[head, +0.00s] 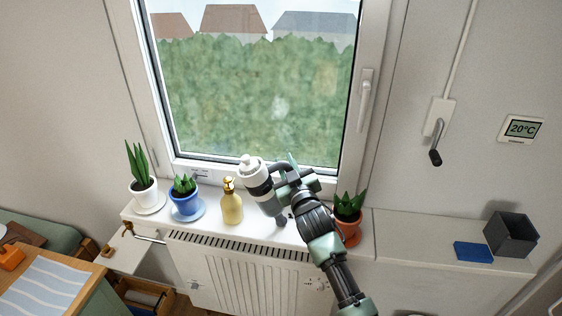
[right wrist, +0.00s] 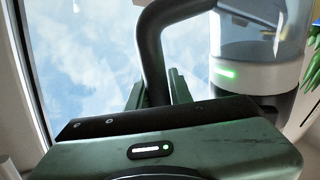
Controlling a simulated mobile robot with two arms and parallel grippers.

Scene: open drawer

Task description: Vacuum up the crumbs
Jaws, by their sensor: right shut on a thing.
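A handheld vacuum (head: 265,195) with a white top, a dark band and a grey body is over the white windowsill (head: 262,238). It is tilted, with its dark lower end close to the sill; whether it touches, I cannot tell. My right gripper (head: 288,178) is shut on the vacuum's handle. In the right wrist view, my gripper's fingers (right wrist: 160,92) are at the black handle (right wrist: 152,45), and the vacuum's body with a lit green light (right wrist: 232,74) is to the right. Small dark specks beside the vacuum's lower end may be crumbs. My left gripper is out of view.
A gold bottle (head: 232,207) stands just left of the vacuum. Blue (head: 186,204) and white (head: 143,191) plant pots are further left. An orange plant pot (head: 348,230) is right, close to my arm. A dark box (head: 511,236) and blue item (head: 473,252) are far right.

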